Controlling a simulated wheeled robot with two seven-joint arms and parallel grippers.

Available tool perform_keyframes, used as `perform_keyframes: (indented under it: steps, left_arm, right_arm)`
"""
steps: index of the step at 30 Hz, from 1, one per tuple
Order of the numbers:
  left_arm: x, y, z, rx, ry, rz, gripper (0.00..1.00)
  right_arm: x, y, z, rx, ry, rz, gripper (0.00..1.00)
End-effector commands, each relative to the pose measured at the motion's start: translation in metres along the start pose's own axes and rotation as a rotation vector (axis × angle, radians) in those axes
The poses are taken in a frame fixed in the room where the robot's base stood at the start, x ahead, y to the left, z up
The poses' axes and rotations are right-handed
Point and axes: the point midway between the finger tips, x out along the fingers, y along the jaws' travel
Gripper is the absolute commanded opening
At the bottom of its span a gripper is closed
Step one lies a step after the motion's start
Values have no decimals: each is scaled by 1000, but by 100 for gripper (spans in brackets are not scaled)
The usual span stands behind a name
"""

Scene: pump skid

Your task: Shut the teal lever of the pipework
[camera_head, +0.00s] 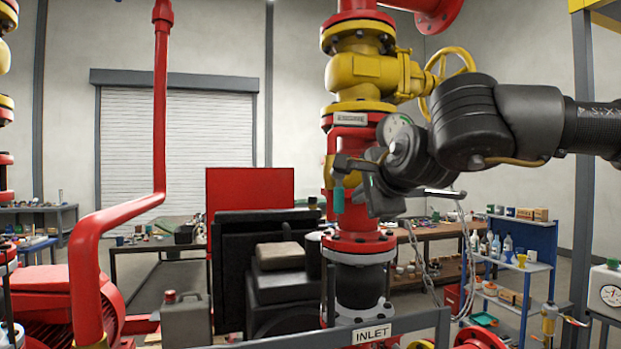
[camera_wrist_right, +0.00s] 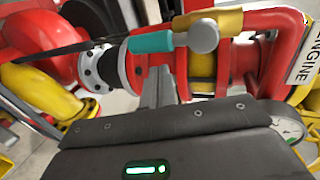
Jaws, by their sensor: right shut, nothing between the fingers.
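The teal lever (camera_head: 338,198) hangs down along the red upright pipe in the head view, below a small yellow valve body (camera_head: 330,172). In the right wrist view the teal grip (camera_wrist_right: 151,42) lies along the pipe, beside a grey round hub (camera_wrist_right: 204,36) and the brass-yellow valve body (camera_wrist_right: 215,20). My left gripper is out of view.
A yellow valve with a handwheel (camera_head: 455,65) sits higher on the pipe. A pressure gauge (camera_head: 397,127) is partly hidden by my right arm. A chain (camera_head: 418,258) hangs to the right. A frame rail with an INLET plate (camera_head: 371,333) crosses in front.

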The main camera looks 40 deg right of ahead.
Motion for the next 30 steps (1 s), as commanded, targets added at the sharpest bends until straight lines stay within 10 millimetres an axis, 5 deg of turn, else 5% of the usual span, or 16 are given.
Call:
perform_keyframes:
  steps: [8,21,30]
  left_arm:
    - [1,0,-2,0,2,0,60]
    - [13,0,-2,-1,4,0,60]
    - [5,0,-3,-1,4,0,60]
  right_arm:
    - [19,1,1,0,0,0,0]
    - [22,12,31,-2,-1,0,0]
    - [20,6,53,-1,-3,2,0]
